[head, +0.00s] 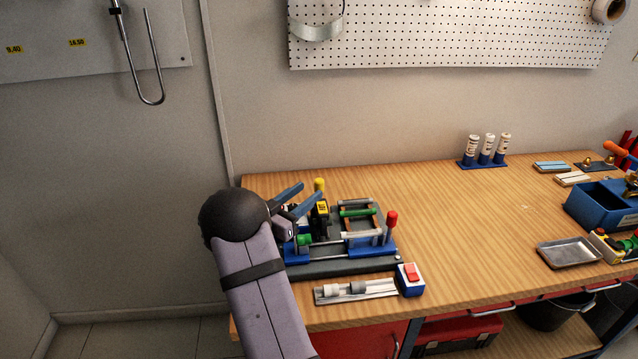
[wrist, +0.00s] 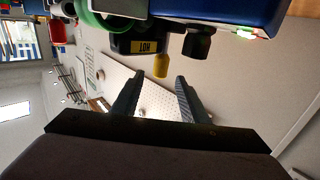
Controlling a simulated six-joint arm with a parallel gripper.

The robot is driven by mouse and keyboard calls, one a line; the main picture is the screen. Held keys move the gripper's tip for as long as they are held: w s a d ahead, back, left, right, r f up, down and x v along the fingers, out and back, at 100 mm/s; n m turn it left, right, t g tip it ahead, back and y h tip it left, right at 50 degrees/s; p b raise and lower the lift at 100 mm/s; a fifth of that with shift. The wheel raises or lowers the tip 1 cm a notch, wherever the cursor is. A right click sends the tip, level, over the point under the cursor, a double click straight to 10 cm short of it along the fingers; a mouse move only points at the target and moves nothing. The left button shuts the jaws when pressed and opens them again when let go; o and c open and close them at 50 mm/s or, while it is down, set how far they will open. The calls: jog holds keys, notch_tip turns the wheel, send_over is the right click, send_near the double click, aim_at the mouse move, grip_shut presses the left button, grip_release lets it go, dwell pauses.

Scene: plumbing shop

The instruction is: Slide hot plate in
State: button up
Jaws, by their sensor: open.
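The hot plate (head: 322,222) is a black block with a yellow HOT label, standing at the left of the pipe-joining machine (head: 372,265). Its yellow-tipped handle (head: 319,185) points up. In the wrist view, the hot plate (wrist: 122,44) is at the top, and the yellow tip (wrist: 161,65) appears just beyond the fingertips, between them. My gripper (head: 311,192) is open and empty, its two dark fingers reaching towards the handle from the left. In the wrist view, my gripper (wrist: 159,78) shows a clear gap between its fingers. I cannot tell whether a finger touches the handle.
The machine has blue clamps, green and white pipe pieces and a red-knobbed lever (head: 391,221). A metal tray (head: 568,253) and blue bin (head: 598,205) stand right. The bench middle (head: 475,220) is clear.

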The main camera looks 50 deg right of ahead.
aim_at(316, 186)
jog(key=shift+d+p, duration=1.05)
jog(key=shift+d, duration=2.25)
grip_shut()
